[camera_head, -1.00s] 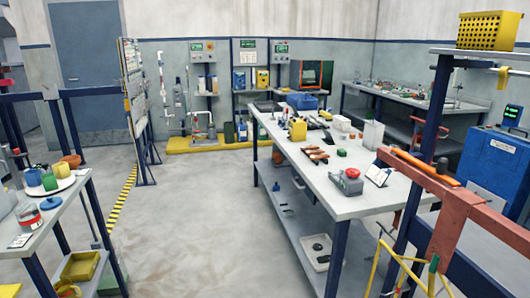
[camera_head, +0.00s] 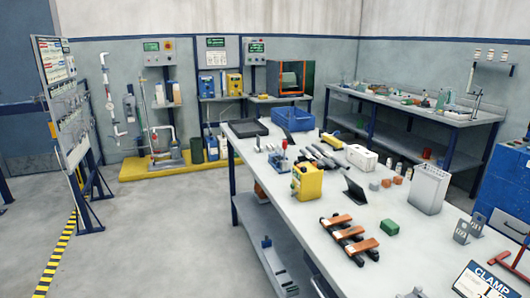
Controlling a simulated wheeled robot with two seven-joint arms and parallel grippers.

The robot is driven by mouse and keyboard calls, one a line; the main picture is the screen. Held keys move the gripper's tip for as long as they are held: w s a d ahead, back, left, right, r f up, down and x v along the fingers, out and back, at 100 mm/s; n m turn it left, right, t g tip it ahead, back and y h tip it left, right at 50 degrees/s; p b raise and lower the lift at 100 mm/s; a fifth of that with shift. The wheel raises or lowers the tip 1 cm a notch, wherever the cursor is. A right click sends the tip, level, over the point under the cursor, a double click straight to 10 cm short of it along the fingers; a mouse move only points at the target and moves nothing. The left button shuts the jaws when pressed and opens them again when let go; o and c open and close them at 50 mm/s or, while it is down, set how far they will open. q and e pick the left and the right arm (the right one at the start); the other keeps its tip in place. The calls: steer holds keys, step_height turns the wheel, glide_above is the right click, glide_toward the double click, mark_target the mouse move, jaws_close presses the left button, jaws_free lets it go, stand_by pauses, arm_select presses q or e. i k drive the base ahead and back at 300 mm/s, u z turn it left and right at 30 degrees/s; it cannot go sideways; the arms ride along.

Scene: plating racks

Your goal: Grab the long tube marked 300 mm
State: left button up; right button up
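I cannot make out a tube marked 300 mm; no such marking is readable at this distance. Several dark, elongated pieces (camera_head: 322,157) lie side by side on the long workbench (camera_head: 262,186), behind the yellow box. I cannot tell whether any of them is a tube. Neither of my grippers is in view.
The bench also holds a yellow box (camera_head: 307,182), orange-and-black clamps (camera_head: 350,240), a white box (camera_head: 361,158), a grey container (camera_head: 430,188), a blue crate (camera_head: 291,119) and a CLAMP sign (camera_head: 482,283). A tool board (camera_head: 62,95) stands left. Floor between (camera_head: 165,235) is clear.

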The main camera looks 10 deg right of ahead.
mark_target(343, 165)
steer(key=i, duration=1.8)
steer(key=z, duration=0.05)
